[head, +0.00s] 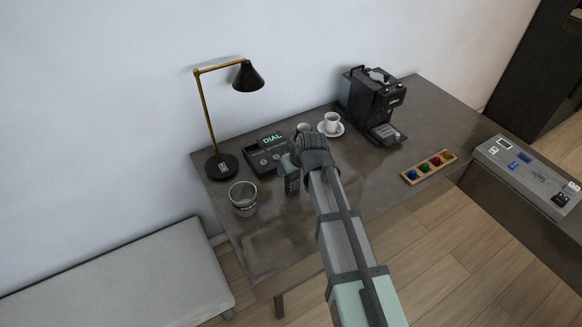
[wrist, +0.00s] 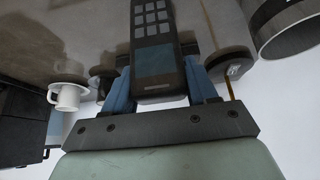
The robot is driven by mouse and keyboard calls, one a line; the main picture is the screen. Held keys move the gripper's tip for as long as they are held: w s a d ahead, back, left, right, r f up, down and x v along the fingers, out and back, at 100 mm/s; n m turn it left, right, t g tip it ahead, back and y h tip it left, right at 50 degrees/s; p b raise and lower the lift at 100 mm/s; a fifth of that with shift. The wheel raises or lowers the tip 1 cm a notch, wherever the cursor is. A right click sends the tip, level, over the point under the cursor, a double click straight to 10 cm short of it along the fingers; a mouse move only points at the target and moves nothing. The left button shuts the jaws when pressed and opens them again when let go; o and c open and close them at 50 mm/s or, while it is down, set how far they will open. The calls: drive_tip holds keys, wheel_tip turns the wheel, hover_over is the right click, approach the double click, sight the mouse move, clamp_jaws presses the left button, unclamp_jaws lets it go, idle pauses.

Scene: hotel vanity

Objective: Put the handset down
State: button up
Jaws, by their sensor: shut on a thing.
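The handset (head: 291,184) is a dark phone receiver with a keypad. My gripper (head: 289,164) is shut on it and holds it upright or nearly so, just in front of the phone base (head: 268,160), whose screen reads DIAL. In the wrist view, the handset (wrist: 154,42) sits between the two blue fingers of my gripper (wrist: 156,82), with its keypad and a bluish screen facing the camera. I cannot tell whether its lower end touches the desk. My arm covers part of the desk to the right of the handset.
A metal bin (head: 243,198) stands left of the handset and a lamp (head: 222,166) behind it. A white cup on a saucer (head: 331,129), a coffee machine (head: 372,101) and a tray of coloured capsules (head: 429,167) stand to the right. The desk's (head: 275,235) front-left part is clear.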

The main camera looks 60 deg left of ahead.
drive_tip(key=shift+f, duration=0.15)
drive_tip(key=o, duration=1.5)
drive_tip(key=shift+o, duration=0.2)
drive_tip(key=v, duration=1.2)
